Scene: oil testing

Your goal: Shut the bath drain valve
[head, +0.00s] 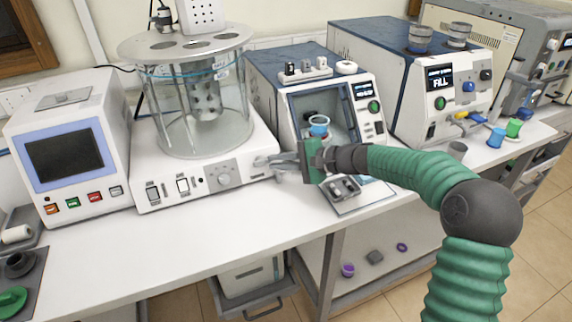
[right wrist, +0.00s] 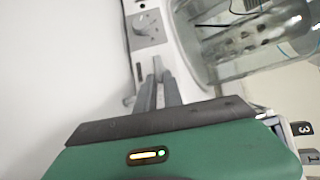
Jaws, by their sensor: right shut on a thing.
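The viscosity bath (head: 207,105) is a clear glass cylinder on a white base, with a round lid. It also shows in the right wrist view (right wrist: 255,50). The drain valve (head: 259,162) is a small grey fitting at the right end of the base's front, mostly hidden by my fingertips. My right gripper (head: 272,161) reaches it from the right and is shut on it. In the right wrist view my right gripper (right wrist: 158,65) has its narrow fingers close together at the base's edge, with the lever between them hardly visible. My left gripper is not in view.
A white device with a screen (head: 64,155) stands left of the bath. An open-fronted tester (head: 318,70) and a larger blue-topped machine (head: 385,60) stand to the right.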

